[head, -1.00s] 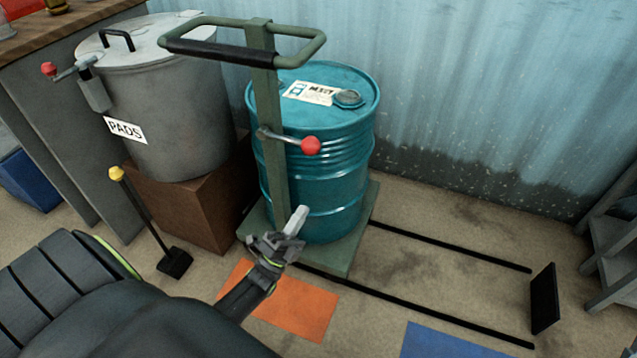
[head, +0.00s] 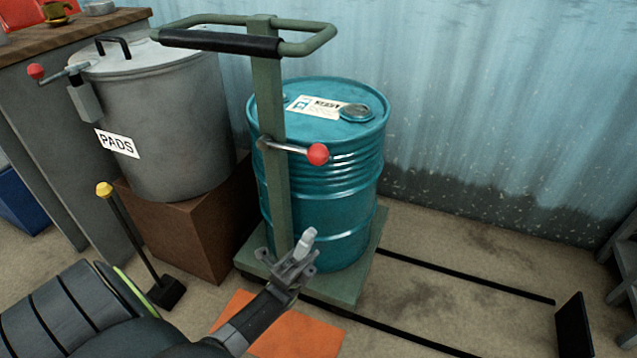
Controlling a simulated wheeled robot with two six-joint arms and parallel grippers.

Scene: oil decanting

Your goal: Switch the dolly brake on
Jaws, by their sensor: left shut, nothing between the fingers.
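The green dolly (head: 345,285) stands on the floor with a teal drum (head: 330,190) on its platform. Its upright post (head: 268,100) carries a push handle (head: 220,41) with a black grip. A brake lever with a red ball knob (head: 317,154) sticks out to the right from the post, roughly level, in front of the drum. My left gripper (head: 306,240) is shut and empty. In the picture it lies below the red knob, in front of the drum's lower part, apart from the lever. My right gripper is not in view.
A grey bin marked PADS (head: 160,130) stands on a brown box (head: 200,220) at left, with its own red-knobbed lever (head: 37,71). A yellow-knobbed lever (head: 104,189) rises from the floor. Black rails (head: 470,274) run right to a black stop (head: 573,325). An orange mat (head: 290,335) lies in front.

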